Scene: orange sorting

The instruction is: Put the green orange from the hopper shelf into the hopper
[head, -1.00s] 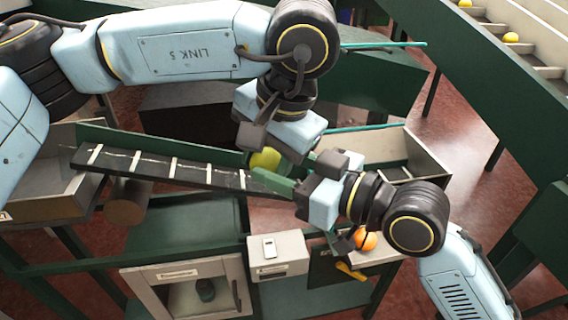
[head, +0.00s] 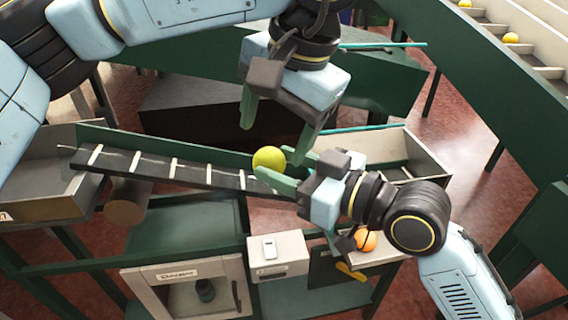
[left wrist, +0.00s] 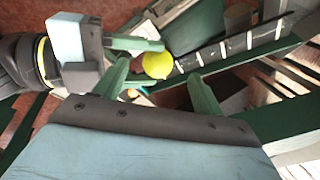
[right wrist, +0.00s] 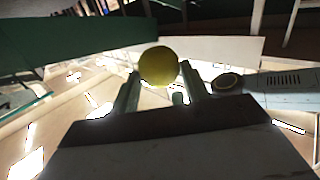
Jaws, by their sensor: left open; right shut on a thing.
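The green orange (head: 269,159), yellow-green and round, is held between the fingertips of my right gripper (head: 283,171) above the right end of the slatted conveyor. In the right wrist view the green orange (right wrist: 158,66) sits between both fingers. My left gripper (head: 274,138) is open and empty, just above the green orange, with its fingers pointing down and apart. In the left wrist view the green orange (left wrist: 157,65) shows beyond the open left fingers. I cannot tell for certain which container is the hopper or the hopper shelf.
The dark slatted conveyor (head: 143,163) slopes between a grey bin (head: 45,207) at left and a pale tray (head: 428,158) at right. An orange fruit (head: 365,240) lies below my right arm. A small white box (head: 278,268) and an open cabinet (head: 243,290) stand in front.

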